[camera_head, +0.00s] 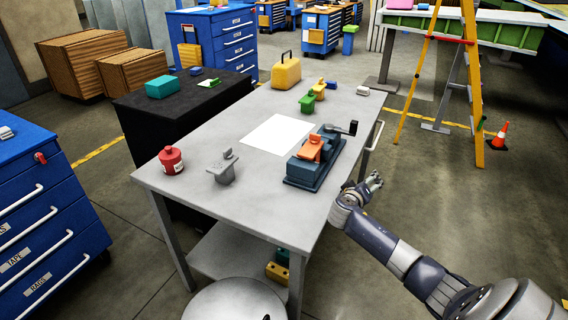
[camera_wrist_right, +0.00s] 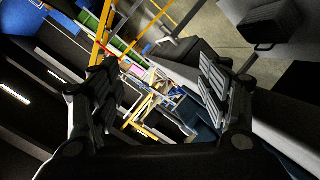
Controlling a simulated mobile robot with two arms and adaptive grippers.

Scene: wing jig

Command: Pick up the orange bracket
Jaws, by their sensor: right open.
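The orange bracket (camera_head: 312,148) sits on a dark blue vise-like fixture (camera_head: 302,172) near the right edge of the grey table, in the head view. My right gripper (camera_head: 373,182) is open and empty, beside the table's right edge, to the right of the bracket and apart from it. In the right wrist view my two dark fingers (camera_wrist_right: 160,95) are spread, with nothing between them. I cannot make out the bracket in the wrist view. My left gripper is not in view.
A crank handle (camera_head: 343,128) sticks out behind the fixture. The front of the tabletop is clear.

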